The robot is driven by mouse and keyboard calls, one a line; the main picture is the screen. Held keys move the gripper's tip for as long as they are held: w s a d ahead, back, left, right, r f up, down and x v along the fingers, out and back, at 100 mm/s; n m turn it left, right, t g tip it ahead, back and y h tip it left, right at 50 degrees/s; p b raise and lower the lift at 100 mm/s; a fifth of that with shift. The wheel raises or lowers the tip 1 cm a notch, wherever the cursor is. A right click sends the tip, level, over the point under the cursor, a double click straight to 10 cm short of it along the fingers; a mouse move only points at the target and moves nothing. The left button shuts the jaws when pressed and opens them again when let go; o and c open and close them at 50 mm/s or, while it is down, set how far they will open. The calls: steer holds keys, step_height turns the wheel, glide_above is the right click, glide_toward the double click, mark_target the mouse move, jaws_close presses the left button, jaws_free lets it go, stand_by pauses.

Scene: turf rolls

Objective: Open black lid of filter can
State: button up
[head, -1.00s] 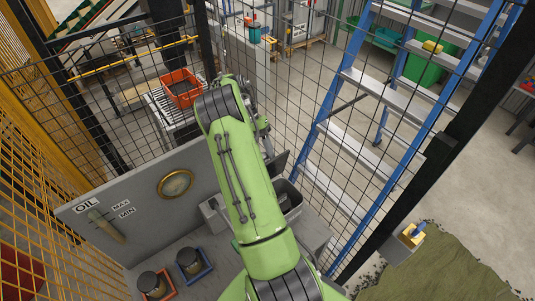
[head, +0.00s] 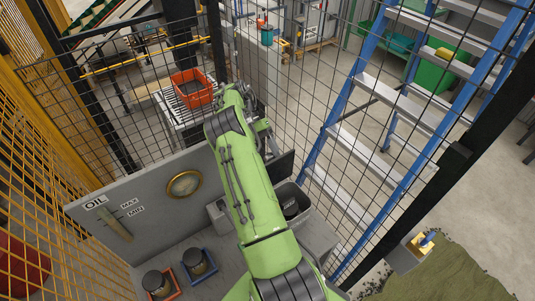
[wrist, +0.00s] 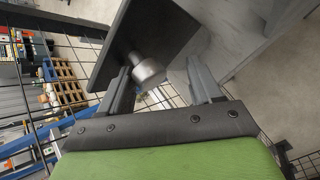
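A flat black lid (wrist: 140,35) with a round silver knob (wrist: 148,70) fills the upper middle of the wrist view. In the head view a dark panel (head: 281,168), seemingly this lid, stands raised at the back edge of an open grey can (head: 306,212) with a dark thing inside. My gripper (wrist: 158,67) is open. The knob lies between its fingers in the picture, nearer the left one; I cannot tell whether they touch. In the head view my green arm hides the gripper.
Two dark jars stand in an orange tray (head: 174,294) and a blue tray (head: 211,264) on the grey bench. A grey panel with an OIL sign (head: 95,202) and a round gauge (head: 184,185) rises behind. Wire mesh fencing and a blue ladder (head: 398,190) stand close at the right.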

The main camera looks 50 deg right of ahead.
steer(key=shift+s+a+f, duration=0.1)
steer(key=shift+f, duration=0.3)
steer(key=shift+s, duration=0.25)
steer(key=shift+r, duration=0.1)
